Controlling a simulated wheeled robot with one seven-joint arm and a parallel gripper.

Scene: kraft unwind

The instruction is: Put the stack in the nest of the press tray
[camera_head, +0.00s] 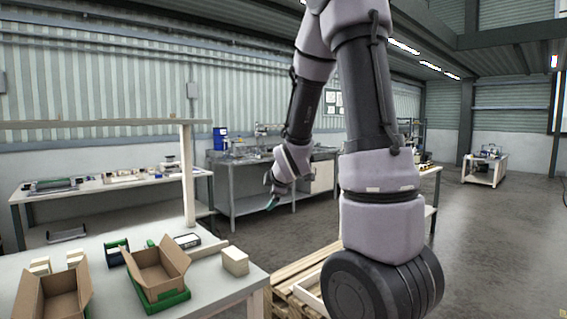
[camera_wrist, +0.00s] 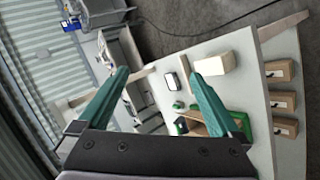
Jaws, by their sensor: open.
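My gripper (camera_head: 272,203) hangs in the air beyond the near bench, with nothing between its fingers. In the wrist view its two teal fingers (camera_wrist: 160,74) stand wide apart. A cream block-like stack (camera_head: 235,261) sits on the near bench close to its right edge; it also shows in the wrist view (camera_wrist: 215,63), past the right fingertip and apart from it. I cannot tell for certain that this is the task's stack. I cannot make out the press tray or its nest in either view.
Open cardboard boxes (camera_head: 158,271) (camera_head: 55,295) stand on the near bench (camera_head: 215,290); one sits in a green holder. Smaller cream blocks (camera_head: 75,258) lie behind. A wooden pallet (camera_head: 300,268) is on the floor. A metal workbench (camera_head: 245,185) stands at the back wall.

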